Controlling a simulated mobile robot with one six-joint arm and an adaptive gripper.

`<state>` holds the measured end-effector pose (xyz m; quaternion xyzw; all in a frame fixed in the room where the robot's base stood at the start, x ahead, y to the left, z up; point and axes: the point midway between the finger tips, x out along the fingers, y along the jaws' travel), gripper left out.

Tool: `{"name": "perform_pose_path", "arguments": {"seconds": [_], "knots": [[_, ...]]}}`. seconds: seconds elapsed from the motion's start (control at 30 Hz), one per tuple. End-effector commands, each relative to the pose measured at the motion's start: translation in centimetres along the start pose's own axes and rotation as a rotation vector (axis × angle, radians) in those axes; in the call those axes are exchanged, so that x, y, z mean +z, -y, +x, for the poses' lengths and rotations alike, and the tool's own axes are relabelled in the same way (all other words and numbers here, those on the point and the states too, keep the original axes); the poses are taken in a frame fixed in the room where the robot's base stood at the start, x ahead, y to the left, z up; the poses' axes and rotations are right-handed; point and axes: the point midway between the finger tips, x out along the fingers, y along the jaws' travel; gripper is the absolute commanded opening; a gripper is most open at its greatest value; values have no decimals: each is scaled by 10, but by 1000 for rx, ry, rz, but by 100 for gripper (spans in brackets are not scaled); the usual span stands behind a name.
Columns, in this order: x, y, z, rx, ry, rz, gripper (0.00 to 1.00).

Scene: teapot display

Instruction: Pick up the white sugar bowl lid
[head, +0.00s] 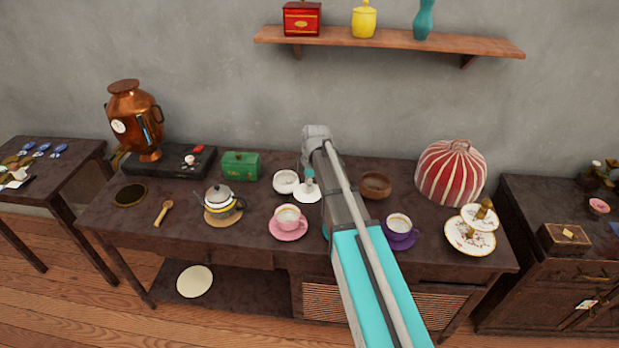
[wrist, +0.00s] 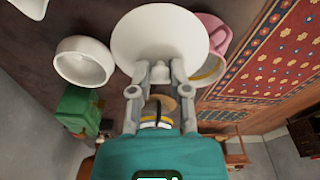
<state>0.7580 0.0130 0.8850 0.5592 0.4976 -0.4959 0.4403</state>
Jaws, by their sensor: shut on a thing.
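The white sugar bowl lid (head: 307,191) is a round white disc with a small knob. In the wrist view the lid (wrist: 160,38) is large, at the top centre, with its knob between my fingertips. My gripper (wrist: 161,76) is shut on that knob; in the head view my gripper (head: 308,176) reaches down to the lid, partly hidden by my arm. The white sugar bowl (head: 286,181) stands open on the table just left of the lid, and it also shows in the wrist view (wrist: 83,62). I cannot tell how high the lid is above the table.
A pink cup (head: 289,217) on a saucer stands just in front of the lid. A green box (head: 240,166) and a teapot (head: 221,199) are to the left. A wooden bowl (head: 375,185) and a purple cup (head: 399,226) are to the right of my arm.

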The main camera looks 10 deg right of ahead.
Motion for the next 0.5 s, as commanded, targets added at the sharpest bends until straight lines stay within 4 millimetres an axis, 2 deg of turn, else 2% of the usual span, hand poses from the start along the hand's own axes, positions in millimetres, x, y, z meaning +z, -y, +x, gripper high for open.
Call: {"name": "perform_pose_path", "arguments": {"seconds": [0.03, 0.2, 0.5], "knots": [[0, 17, -9, 0, 0, 0, 0], [0, 44, -21, 0, 0, 0, 0], [0, 66, -29, 0, 0, 0, 0]]}}
